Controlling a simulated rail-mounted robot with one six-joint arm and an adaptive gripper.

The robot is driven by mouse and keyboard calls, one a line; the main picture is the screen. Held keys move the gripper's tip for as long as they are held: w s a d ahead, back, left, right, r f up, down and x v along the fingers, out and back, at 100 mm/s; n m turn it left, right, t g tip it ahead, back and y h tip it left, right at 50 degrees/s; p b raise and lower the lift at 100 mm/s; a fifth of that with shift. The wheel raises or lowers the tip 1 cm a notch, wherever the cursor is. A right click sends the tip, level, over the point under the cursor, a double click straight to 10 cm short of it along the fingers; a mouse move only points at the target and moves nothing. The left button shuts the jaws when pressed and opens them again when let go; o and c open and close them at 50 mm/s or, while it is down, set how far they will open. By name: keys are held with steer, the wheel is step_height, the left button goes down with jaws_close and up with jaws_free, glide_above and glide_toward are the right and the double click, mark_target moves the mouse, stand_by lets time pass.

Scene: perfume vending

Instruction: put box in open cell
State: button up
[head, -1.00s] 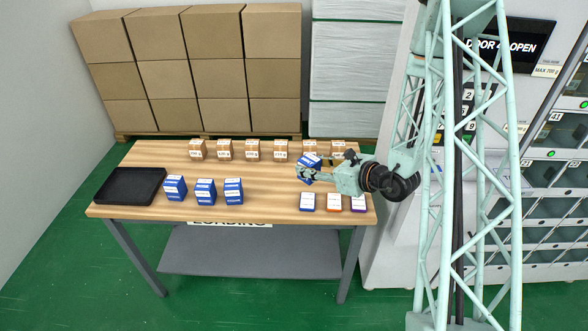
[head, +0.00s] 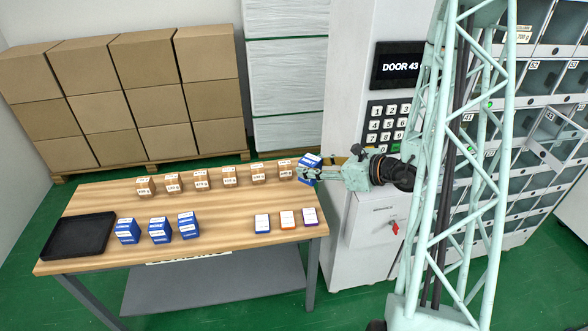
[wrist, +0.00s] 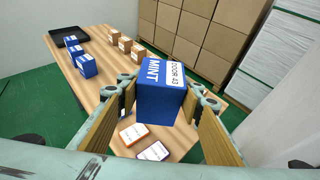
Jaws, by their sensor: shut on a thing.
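My gripper (head: 322,172) is shut on a blue box (head: 308,166) with a white label, held up near the right end of the table. In the wrist view the box (wrist: 158,103) sits between the two fingers, and its label reads MINT and DOOR 43. The vending machine's cell wall (head: 535,150) stands at the right, partly hidden by my column. Its display (head: 398,66) reads DOOR 43. One cell door (head: 545,155) sticks out, open, in the head view; its number is hard to read.
The wooden table (head: 100,195) holds several brown boxes (head: 200,179), several blue boxes (head: 159,230), a black tray (head: 78,236) and three flat cards (head: 287,220). Stacked cartons (head: 130,95) stand behind. A keypad panel (head: 388,120) is just right of the table.

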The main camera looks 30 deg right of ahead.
steer(key=s+d+r+m+h+p, duration=0.1)
steer(key=s+d+r+h+p, duration=0.1)
steer(key=s+d+r, duration=0.5)
steer(key=s+d+r+m+h+p, duration=0.1)
steer(key=s+d+r+m+p, duration=0.15)
steer(key=s+d, duration=0.7)
steer(key=s+d+m+h+b, duration=0.2)
steer(key=s+d+h+b, duration=0.1)
steer(key=d, duration=0.6)
steer(key=s+d+m+h+b, duration=0.2)
steer(key=s+d+h+b, duration=0.1)
steer(key=d, duration=0.6)
steer(key=shift+s+r, duration=0.2)
steer(key=shift+s, duration=0.25)
steer(key=shift+s+d+m, duration=0.1)
steer(key=shift+m, duration=0.15)
